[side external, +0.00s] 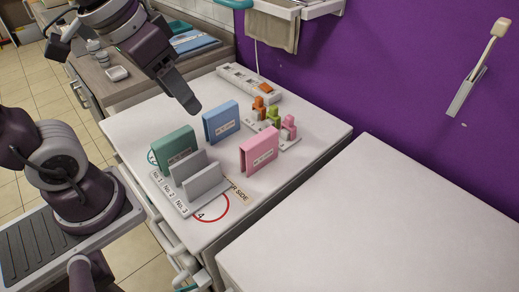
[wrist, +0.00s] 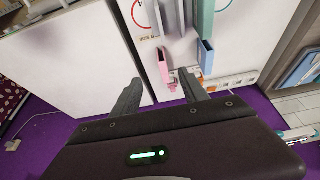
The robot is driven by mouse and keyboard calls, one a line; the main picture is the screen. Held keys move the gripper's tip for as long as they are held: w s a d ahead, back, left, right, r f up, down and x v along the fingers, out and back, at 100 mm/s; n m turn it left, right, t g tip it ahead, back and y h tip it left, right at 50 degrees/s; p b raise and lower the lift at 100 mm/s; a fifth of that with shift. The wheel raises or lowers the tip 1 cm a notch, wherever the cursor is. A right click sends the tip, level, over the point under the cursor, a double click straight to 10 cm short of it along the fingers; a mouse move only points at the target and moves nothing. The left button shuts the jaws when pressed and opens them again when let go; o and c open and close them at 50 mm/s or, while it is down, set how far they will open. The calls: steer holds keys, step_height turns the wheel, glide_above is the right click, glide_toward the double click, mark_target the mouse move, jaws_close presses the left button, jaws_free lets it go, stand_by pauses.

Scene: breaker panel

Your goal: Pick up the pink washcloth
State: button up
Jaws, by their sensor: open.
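I see no cloth that is clearly a pink washcloth. The large pink thing is a stiff, folder-like piece with a label (side external: 260,150), upright on the white table right of the grey rack; it also shows in the wrist view (wrist: 163,66). A small pink peg-like piece (side external: 289,127) stands at the right end of a small holder. A beige cloth (side external: 273,31) hangs from a rail at the back wall. My gripper (side external: 190,105) is open and empty above the table, left of the blue folder; its two fingers show in the wrist view (wrist: 162,88).
A grey slotted rack (side external: 203,182) stands at the table's front, with a green folder (side external: 173,147) behind it. A blue folder (side external: 221,122) stands mid-table. A white power strip (side external: 247,82) lies at the back. The white surface at right (side external: 390,220) is clear.

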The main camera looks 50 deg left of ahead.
steer(key=w+f+g, duration=0.2)
steer(key=w+f, duration=0.3)
steer(key=w, duration=0.5)
steer(key=g, duration=0.2)
glide_above(260, 153)
steer(key=w+a, duration=0.1)
steer(key=f, duration=1.4)
steer(key=shift+w, duration=0.2)
steer(key=f, duration=0.7)
steer(key=shift+s+a+f, duration=0.1)
steer(key=shift+a+f, duration=0.1)
steer(key=shift+a, duration=0.05)
steer(key=shift+c, duration=0.4)
jaws_close()
